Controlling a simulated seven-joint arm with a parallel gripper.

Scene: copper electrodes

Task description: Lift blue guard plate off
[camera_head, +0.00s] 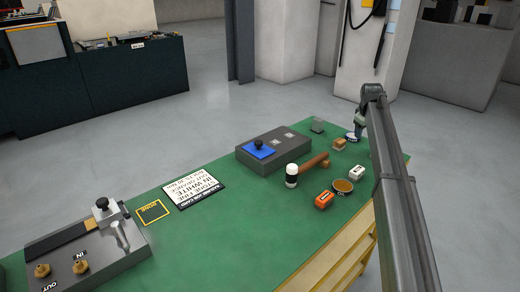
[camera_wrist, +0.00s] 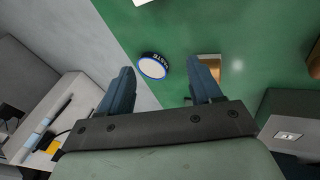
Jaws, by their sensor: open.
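The blue guard plate (camera_head: 262,153) lies on top of the dark grey box (camera_head: 290,158) on the green bench, at the box's left end. A black round knob (camera_head: 258,144) stands up from the plate. My gripper (camera_wrist: 161,66) is open and empty in the wrist view, pointing down over the bench's far edge. In the head view my gripper (camera_head: 360,124) is small and partly hidden by my arm, well to the right of the plate. The plate does not show in the wrist view; a grey box (camera_wrist: 290,120) shows at its right edge.
A round dish marked WASTE (camera_wrist: 153,66) appears between my fingers. A white card (camera_head: 195,192) and grey fixture (camera_head: 85,245) are left.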

